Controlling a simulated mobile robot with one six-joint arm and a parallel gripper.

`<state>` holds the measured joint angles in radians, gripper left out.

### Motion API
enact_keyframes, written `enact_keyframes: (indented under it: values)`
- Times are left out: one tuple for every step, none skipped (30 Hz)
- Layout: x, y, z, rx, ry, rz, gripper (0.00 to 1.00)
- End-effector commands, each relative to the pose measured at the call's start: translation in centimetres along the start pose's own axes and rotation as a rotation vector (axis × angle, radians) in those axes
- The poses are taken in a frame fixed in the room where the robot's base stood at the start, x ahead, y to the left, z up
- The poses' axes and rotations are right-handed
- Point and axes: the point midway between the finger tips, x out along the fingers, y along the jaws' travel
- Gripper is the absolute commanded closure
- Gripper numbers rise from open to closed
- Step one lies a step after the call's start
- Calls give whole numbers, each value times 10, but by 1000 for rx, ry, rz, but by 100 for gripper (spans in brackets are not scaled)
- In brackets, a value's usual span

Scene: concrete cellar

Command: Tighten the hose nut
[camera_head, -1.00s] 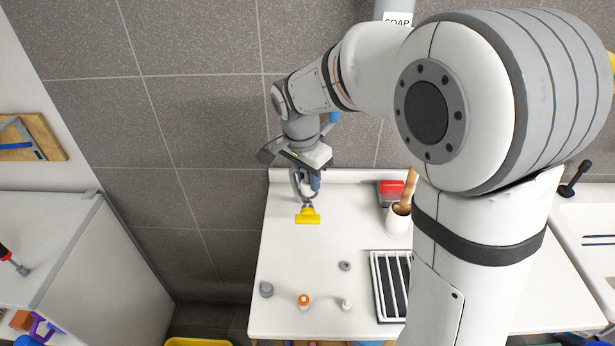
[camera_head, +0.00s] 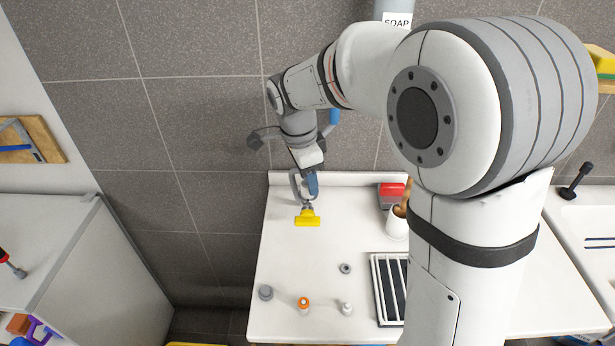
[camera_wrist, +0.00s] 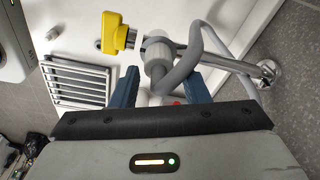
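A tap with a yellow handle (camera_head: 307,218) is at the back of the white counter. In the wrist view its yellow handle (camera_wrist: 113,33) is at upper left, with a chrome pipe (camera_wrist: 222,61) running right. A light grey collar, which looks like the hose nut (camera_wrist: 156,62), sits on the pipe, with a grey hose (camera_wrist: 187,66) curving beside it. My gripper (camera_wrist: 160,82) is open, its blue fingers on either side of the nut's near end. I cannot tell whether they touch it. In the head view my gripper (camera_head: 309,186) is just behind the yellow handle.
A slatted rack (camera_head: 388,285) lies at the counter's front right, a white pot (camera_head: 396,224) behind it. An orange-capped bottle (camera_head: 303,304), a grey knob-like piece (camera_head: 265,292), a grey ring (camera_head: 345,268) and a small white piece (camera_head: 346,308) are near the front. The middle is clear.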

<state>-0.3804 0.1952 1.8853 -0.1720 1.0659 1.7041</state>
Motion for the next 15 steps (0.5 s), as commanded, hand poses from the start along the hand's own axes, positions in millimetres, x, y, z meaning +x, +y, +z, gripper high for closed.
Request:
enact_keyframes:
  values:
    - [1, 0, 0, 0, 0, 2, 54]
    - [1, 0, 0, -1, 0, 3, 52]
    - [2, 1, 0, -1, 0, 4, 48]
    - [2, 1, 0, -1, 0, 4, 48]
    - [2, 1, 0, -1, 0, 5, 48]
    - [2, 1, 0, -1, 0, 5, 48]
    - [2, 1, 0, -1, 0, 6, 48]
    - [3, 1, 0, -2, 0, 6, 48]
    - [3, 1, 0, -2, 0, 6, 48]
    - [2, 1, 0, -2, 0, 6, 48]
    - [1, 1, 0, -2, 0, 6, 48]
    - [-1, 1, 0, -2, 0, 6, 48]
    - [-4, 1, 0, -2, 0, 6, 48]
    - [-7, 1, 1, -2, 0, 5, 48]
    - [-13, 0, 1, -2, 0, 4, 48]
